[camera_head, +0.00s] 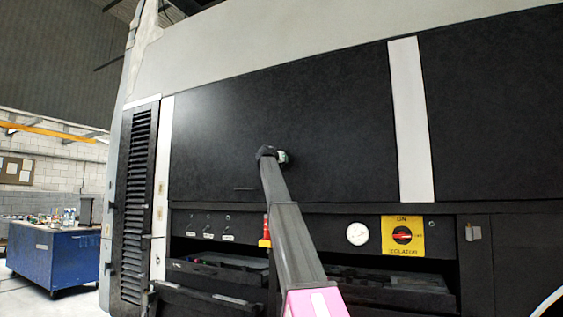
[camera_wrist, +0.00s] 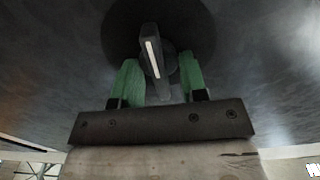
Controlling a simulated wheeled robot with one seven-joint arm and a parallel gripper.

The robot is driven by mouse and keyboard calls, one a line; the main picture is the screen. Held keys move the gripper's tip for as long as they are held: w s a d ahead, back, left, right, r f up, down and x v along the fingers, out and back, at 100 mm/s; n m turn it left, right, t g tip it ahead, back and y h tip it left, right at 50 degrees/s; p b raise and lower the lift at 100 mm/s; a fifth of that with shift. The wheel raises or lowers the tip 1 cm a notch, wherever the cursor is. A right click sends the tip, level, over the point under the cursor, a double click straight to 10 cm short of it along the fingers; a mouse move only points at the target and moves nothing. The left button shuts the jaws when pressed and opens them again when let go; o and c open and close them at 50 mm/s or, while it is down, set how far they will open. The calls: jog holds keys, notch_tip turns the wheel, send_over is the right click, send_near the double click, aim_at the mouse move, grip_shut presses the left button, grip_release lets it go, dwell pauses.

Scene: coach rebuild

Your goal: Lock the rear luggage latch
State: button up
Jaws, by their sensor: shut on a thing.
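The luggage latch (camera_wrist: 151,42) shows in the wrist view as a dark lever with a white stripe, on a round dark base against the black panel. The lever points up in that picture, tilted slightly left. My gripper (camera_wrist: 160,80) has green fingers on both sides of the latch's lower part and is shut on it. In the head view my arm reaches up to the large black luggage panel (camera_head: 330,110), and my gripper (camera_head: 280,157) is at its lower middle. The latch is hidden there behind my arm's end.
Below the panel are a row of small switches (camera_head: 207,227), a white round dial (camera_head: 357,234) and a yellow isolator plate with a red knob (camera_head: 402,236). Open dark bays lie under them. A louvred grille (camera_head: 137,200) is at left. A blue workbench (camera_head: 55,258) stands farther left.

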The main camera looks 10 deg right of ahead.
jog(key=n, duration=0.4)
jog(key=shift+w+a+n, duration=0.1)
jog(key=shift+n, duration=0.2)
jog(key=n, duration=0.4)
jog(key=shift+a+f+n, duration=0.1)
jog(key=shift+f+n, duration=0.05)
jog(key=shift+n, duration=0.15)
jog(key=shift+w+a+f+n, duration=0.1)
jog(key=shift+f+n, duration=0.05)
jog(key=shift+n, duration=1.9)
jog(key=shift+f+n, duration=0.1)
jog(key=shift+n, duration=1.95)
jog(key=o, duration=0.8)
jog(key=shift+o, duration=0.2)
